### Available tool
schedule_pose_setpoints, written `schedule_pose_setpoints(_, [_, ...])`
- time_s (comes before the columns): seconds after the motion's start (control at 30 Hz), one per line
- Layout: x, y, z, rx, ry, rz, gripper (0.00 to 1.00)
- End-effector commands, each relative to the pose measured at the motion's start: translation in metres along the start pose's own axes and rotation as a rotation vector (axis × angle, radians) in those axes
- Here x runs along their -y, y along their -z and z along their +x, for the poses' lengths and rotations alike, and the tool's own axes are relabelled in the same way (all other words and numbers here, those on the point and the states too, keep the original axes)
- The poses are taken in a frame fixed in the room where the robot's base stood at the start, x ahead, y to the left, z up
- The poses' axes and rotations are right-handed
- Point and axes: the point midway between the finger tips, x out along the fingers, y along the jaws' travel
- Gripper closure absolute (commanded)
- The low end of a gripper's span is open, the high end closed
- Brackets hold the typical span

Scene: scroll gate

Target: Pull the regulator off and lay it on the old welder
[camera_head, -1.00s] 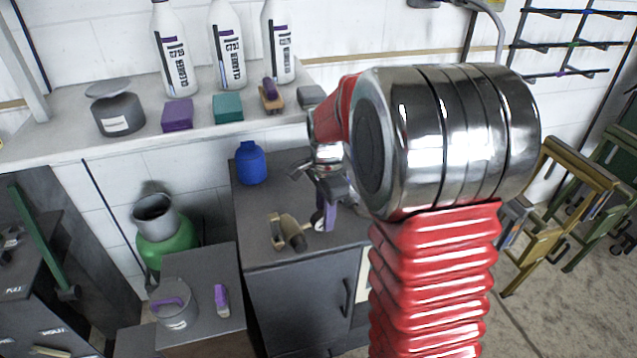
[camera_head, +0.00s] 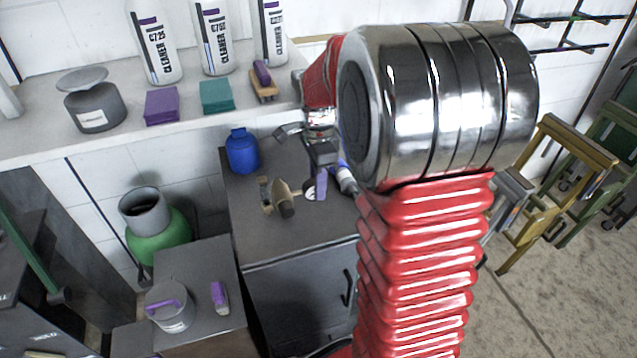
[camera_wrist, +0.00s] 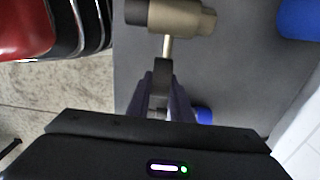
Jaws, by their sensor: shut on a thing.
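A brass piece with a short stem, which I take for the regulator (camera_head: 281,197), shows over the dark cabinet top; it also shows at the top of the wrist view (camera_wrist: 180,16). My gripper (camera_head: 320,186), with purple fingers, is shut around the end of its stem, seen in the wrist view (camera_wrist: 163,85). Whether the piece touches the top below is unclear. The dark grey cabinet (camera_head: 300,300) with a black handle may be the old welder; no label confirms it. My red and chrome arm hides its right part.
A blue jar (camera_head: 243,152) stands at the back of the cabinet top. A green gas cylinder (camera_head: 158,238) stands left, behind a low dark box (camera_head: 205,262) bearing a pail (camera_head: 170,309). A shelf (camera_head: 100,145) holds bottles and cloths. Yellow (camera_head: 560,175) and green frames stand right.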

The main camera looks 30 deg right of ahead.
Motion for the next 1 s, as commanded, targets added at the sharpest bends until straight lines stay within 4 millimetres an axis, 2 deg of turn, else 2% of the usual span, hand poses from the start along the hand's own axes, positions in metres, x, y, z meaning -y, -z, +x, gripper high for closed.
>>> schedule_pose_setpoints(0.27, [0.001,0.001,0.009,0.0,0.001,0.001,1.0])
schedule_pose_setpoints(1.0, [0.0,0.002,0.052,0.0,0.001,0.003,1.0])
